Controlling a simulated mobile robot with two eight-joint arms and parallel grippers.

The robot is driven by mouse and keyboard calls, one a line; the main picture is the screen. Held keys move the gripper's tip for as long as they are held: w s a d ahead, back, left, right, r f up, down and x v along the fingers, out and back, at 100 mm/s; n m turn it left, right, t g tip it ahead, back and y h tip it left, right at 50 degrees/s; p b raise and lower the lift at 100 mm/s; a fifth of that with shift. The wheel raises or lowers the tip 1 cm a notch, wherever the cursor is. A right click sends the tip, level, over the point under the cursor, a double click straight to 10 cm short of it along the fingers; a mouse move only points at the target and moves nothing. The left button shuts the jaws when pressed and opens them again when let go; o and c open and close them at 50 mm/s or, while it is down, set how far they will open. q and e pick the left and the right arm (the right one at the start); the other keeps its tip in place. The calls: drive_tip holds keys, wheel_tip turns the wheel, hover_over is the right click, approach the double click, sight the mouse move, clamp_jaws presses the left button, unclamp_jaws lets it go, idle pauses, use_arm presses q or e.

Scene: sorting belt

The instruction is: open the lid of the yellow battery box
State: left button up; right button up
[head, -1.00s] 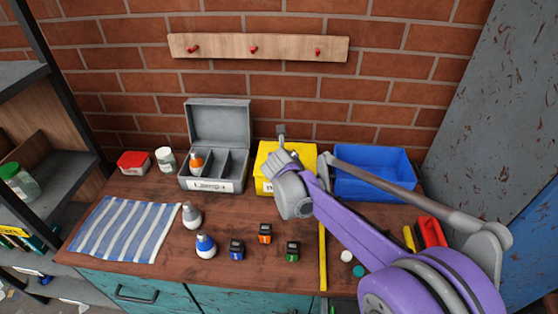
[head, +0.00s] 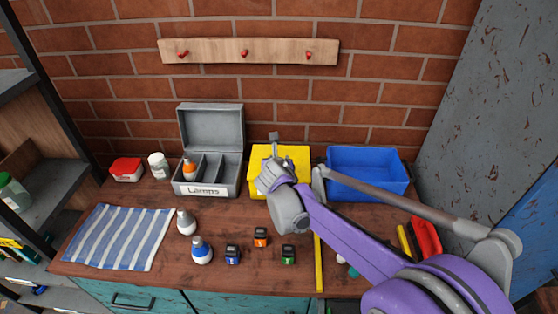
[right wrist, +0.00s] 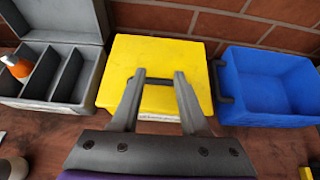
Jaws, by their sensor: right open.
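The yellow battery box (head: 297,157) stands at the back of the bench with its lid down. In the right wrist view its flat yellow lid (right wrist: 190,55) fills the middle. My right gripper (head: 275,140) is over the box. In the right wrist view the fingers of my right gripper (right wrist: 160,76) are apart, one on each side of a thin dark bar on the lid that looks like a handle. I cannot tell if they touch it. My arm hides part of the box's front in the head view. My left gripper is not in view.
A grey lamp box (head: 208,186) with its lid raised stands left of the yellow box. A blue bin (head: 368,160) stands close on the right. Bulbs, small coloured blocks and a striped cloth (head: 120,237) lie in front. A brick wall (head: 380,80) is close behind.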

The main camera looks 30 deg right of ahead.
use_arm(q)
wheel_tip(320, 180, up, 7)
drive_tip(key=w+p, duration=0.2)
drive_tip(key=p, duration=0.3)
use_arm(e)
wheel_tip(320, 180, up, 10)
drive_tip(key=s+a, duration=0.1)
drive_tip(key=shift+s, duration=0.3)
drive_tip(key=shift+f, duration=0.1)
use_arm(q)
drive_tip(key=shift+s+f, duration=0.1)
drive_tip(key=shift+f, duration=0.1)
